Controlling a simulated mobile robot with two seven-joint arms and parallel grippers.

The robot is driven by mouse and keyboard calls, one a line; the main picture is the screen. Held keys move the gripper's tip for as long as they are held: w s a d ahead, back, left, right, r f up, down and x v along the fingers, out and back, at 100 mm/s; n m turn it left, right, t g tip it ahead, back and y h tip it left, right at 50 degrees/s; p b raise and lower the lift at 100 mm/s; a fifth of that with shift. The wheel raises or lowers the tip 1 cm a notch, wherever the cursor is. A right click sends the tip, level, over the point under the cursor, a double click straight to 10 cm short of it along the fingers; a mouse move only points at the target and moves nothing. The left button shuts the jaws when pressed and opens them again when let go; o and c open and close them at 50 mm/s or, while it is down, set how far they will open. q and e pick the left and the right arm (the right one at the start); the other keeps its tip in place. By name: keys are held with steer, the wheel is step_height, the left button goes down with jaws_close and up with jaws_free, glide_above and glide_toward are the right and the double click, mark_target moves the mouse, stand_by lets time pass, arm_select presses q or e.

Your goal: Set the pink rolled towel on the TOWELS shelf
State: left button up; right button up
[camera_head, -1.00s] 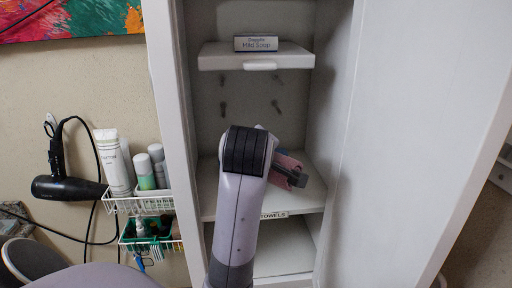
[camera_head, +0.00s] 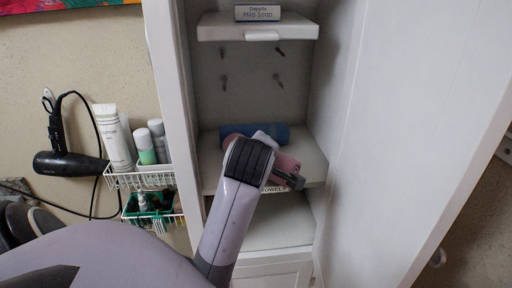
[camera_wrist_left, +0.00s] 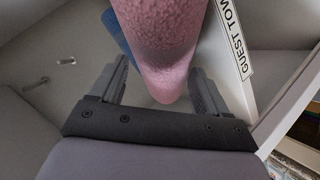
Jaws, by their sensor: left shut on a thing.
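The pink rolled towel (camera_head: 287,164) is held in my left gripper (camera_head: 292,176), in front of the TOWELS shelf (camera_head: 211,172) and close to its front edge. My wrist hides much of the towel in the head view. In the left wrist view the towel (camera_wrist_left: 165,50) runs between the two fingers (camera_wrist_left: 158,92). The shelf's label (camera_head: 273,189) is partly covered in the head view; in the wrist view a label (camera_wrist_left: 233,45) reading "GUEST TOW" shows beside the towel. I cannot tell whether the towel touches the shelf. My right gripper is not in view.
A blue roll (camera_head: 270,133) lies at the back of the same shelf, behind the pink towel. A higher small shelf holds a soap box (camera_head: 257,13). The open cabinet door (camera_head: 410,130) stands at right. A wire rack with bottles (camera_head: 150,178) and a hair dryer (camera_head: 68,162) hang at left.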

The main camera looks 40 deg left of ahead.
arm_select(q)
steer(key=shift+f+b, duration=0.3)
steer(key=shift+f, duration=0.25)
stand_by(0.4)
steer(key=o, duration=1.1)
steer(key=v, duration=0.7)
steer(key=shift+r, duration=0.1)
steer(key=shift+s+d, duration=0.1)
steer(key=shift+s, duration=0.05)
